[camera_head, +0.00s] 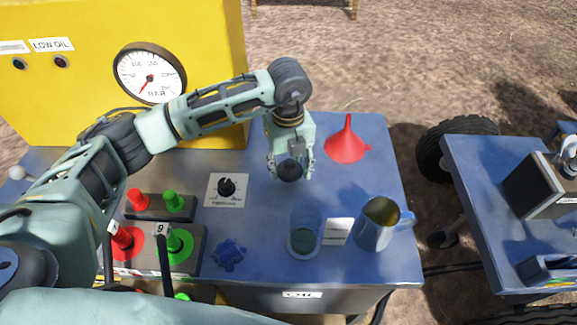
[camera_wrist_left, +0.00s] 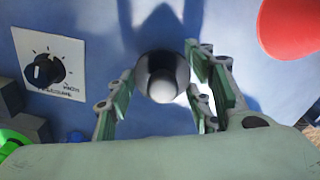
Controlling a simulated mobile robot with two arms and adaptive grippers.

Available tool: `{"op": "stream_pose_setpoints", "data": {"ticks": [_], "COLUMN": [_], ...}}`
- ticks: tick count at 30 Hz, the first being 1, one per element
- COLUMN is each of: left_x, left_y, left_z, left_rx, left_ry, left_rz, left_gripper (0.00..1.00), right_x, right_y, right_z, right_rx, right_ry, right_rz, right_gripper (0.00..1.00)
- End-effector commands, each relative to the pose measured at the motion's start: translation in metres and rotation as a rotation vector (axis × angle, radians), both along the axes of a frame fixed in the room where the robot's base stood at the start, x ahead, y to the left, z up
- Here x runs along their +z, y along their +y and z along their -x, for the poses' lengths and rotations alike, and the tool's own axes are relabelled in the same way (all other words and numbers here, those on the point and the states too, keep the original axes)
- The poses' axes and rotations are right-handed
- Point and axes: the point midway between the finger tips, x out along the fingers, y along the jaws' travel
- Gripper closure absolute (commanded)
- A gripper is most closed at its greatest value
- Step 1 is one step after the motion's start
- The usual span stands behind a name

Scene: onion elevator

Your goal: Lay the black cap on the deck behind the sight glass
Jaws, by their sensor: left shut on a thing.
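My left gripper (camera_head: 290,172) points down over the blue deck (camera_head: 255,185), behind the sight glass (camera_head: 304,236). It is shut on the black cap (camera_head: 289,171). In the left wrist view the round dark cap (camera_wrist_left: 162,76), with a pale highlight on its middle, sits between the fingers (camera_wrist_left: 160,92). I cannot tell whether the cap touches the deck. The sight glass is a clear cylinder with dark green inside, standing upright near the deck's front with a white label beside it. My right gripper is not in view.
A red funnel (camera_head: 347,142) stands right of the gripper. A metal jug (camera_head: 379,224) is right of the sight glass, and a blue knob-like part (camera_head: 229,254) is left of it. A black dial (camera_head: 227,187) and a yellow panel (camera_head: 105,55) lie to the left.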

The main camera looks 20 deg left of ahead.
Motion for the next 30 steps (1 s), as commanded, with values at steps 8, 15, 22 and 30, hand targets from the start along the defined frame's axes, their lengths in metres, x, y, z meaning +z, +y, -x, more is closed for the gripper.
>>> {"op": "stream_pose_setpoints", "data": {"ticks": [8, 15, 22, 30], "left_x": [-0.014, -0.017, -0.017, -0.015], "left_y": [0.000, 0.000, 0.000, 0.000], "left_z": [0.000, 0.000, 0.000, 0.000], "left_rx": [-0.001, -0.002, -0.002, -0.002], "left_ry": [-0.001, -0.001, -0.001, -0.001], "left_rz": [-0.001, -0.001, -0.001, -0.001], "left_gripper": [0.78, 0.49, 0.33, 0.33], "right_x": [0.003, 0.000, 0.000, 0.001], "right_y": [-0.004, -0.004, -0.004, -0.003], "right_z": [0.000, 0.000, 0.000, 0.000], "right_rx": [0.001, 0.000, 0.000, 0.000], "right_ry": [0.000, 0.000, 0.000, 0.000], "right_rz": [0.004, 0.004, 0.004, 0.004], "right_gripper": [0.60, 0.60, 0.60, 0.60]}}
